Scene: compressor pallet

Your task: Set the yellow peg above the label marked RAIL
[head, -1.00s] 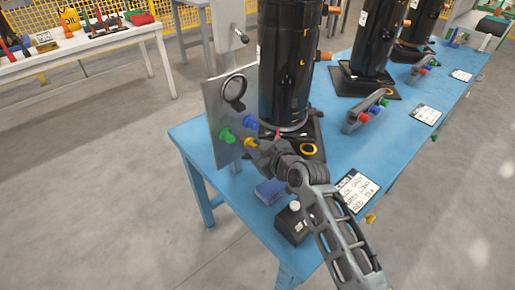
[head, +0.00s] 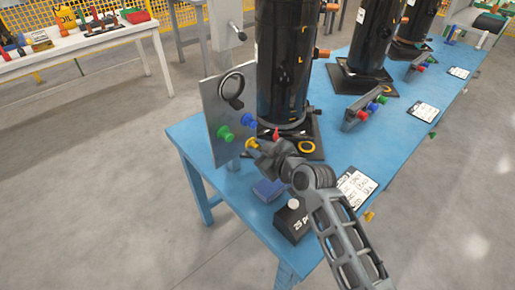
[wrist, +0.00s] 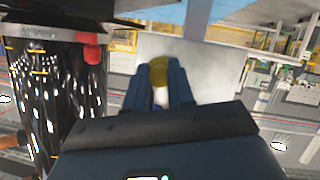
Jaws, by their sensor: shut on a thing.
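The yellow peg (head: 251,143) is held at the tip of my gripper (head: 255,147), in front of the lower right part of an upright grey metal panel (head: 219,104). In the wrist view the yellow peg (wrist: 159,70) sits between the two fingers of my gripper (wrist: 160,88), with the pale panel (wrist: 205,83) behind it. I cannot tell whether the peg touches the panel. A green peg (head: 226,132) and a blue peg (head: 249,120) stick out of the panel, left of and above the yellow one. No RAIL label is readable in either view.
The panel stands at the left end of a blue table (head: 200,137). A black compressor (head: 283,65) stands close behind my gripper. More compressors stand farther back.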

